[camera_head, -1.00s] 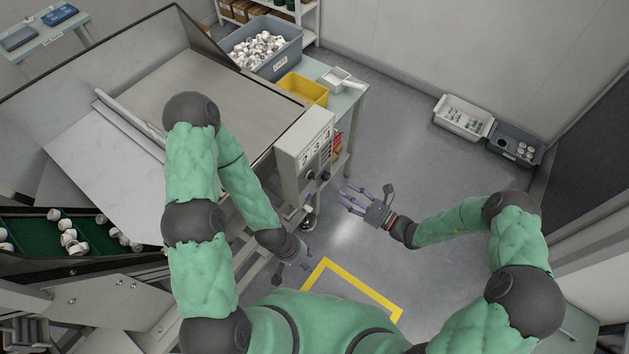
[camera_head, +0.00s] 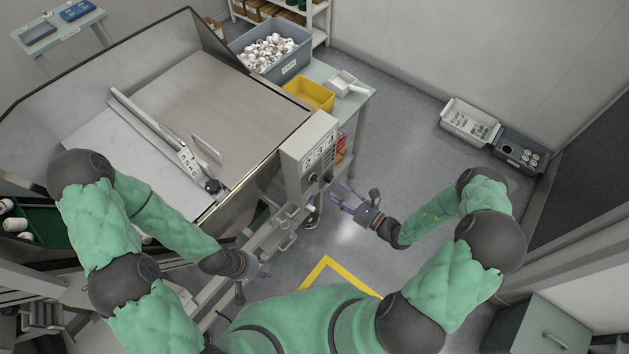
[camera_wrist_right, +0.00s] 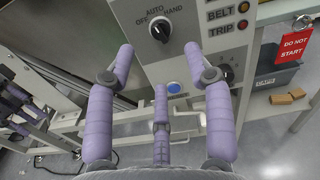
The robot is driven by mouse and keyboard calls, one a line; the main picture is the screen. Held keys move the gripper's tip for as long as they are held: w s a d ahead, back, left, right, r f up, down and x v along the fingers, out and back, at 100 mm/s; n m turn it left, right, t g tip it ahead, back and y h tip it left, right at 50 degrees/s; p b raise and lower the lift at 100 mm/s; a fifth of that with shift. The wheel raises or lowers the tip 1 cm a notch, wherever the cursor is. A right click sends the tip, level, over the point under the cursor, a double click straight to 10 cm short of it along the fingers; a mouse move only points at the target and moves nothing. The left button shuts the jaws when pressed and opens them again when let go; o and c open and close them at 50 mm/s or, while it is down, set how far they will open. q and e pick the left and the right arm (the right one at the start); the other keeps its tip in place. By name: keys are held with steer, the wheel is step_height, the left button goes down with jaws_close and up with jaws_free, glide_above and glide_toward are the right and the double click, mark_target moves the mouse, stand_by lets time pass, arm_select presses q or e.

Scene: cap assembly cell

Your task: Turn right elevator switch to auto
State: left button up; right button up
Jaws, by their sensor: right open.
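The grey control box (camera_head: 308,152) stands at the right end of the machine in the head view. In the right wrist view, a black rotary switch (camera_wrist_right: 160,30) has OFF, AUTO and HAND printed around it; its exact setting is hard to read. A second dark knob (camera_wrist_right: 226,73) sits lower right, partly hidden by a finger. Which one is the right elevator switch I cannot tell. My right gripper (camera_head: 342,197) is open and empty, its purple fingers spread before the panel, apart from the switch. My left gripper (camera_head: 254,284) is low beside the machine frame, its fingers too small to judge.
A blue button (camera_wrist_right: 174,88) sits below the switch. A red DO NOT START tag (camera_wrist_right: 293,46) hangs right of the panel. A yellow bin (camera_head: 308,94) and a grey bin of white caps (camera_head: 270,50) stand behind the box. Open floor lies to the right.

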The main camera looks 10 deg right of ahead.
mark_target(315, 179)
steer(key=x, duration=0.8)
steer(key=shift+w+a+b, duration=0.15)
steer(key=shift+w+b, duration=0.05)
steer(key=shift+b, duration=0.1)
jaws_close()
